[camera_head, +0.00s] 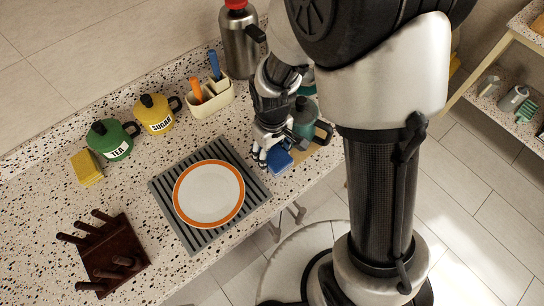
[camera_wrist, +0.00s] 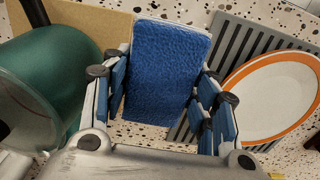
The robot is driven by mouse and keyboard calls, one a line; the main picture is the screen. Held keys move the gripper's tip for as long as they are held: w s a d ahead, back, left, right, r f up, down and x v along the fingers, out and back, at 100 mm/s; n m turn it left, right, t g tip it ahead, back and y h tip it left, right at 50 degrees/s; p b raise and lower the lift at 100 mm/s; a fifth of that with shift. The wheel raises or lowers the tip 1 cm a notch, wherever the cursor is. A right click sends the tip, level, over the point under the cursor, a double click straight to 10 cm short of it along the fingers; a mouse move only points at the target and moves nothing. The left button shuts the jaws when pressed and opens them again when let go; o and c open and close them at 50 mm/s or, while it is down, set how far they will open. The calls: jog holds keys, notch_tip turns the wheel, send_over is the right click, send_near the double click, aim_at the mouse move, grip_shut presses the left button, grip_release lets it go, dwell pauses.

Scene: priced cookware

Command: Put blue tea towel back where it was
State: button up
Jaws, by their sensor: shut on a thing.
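The blue tea towel (camera_head: 280,161) is a small folded blue block at the counter's front edge in the head view, right of the plate. It fills the middle of the wrist view (camera_wrist: 168,66), where its broad textured face shows between the fingers. My gripper (camera_head: 268,157) points down over it and is shut on it; the fingers also show on both sides of it in the wrist view (camera_wrist: 162,88). I cannot tell whether the towel touches the counter. Part of it is hidden by my fingers.
A green pot (camera_head: 305,118) stands close right of my gripper by a tan board (camera_head: 312,148). An orange-rimmed plate (camera_head: 209,192) lies on a grey ribbed mat (camera_head: 177,219) to the left. Canisters, a utensil caddy (camera_head: 211,99) and a flask (camera_head: 239,45) stand behind.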

aim_at(272, 161)
jog(key=shift+f+b, duration=0.65)
jog(key=shift+f, duration=1.6)
jog(key=shift+f, duration=0.2)
jog(key=o, duration=1)
jog(key=shift+o, duration=0.2)
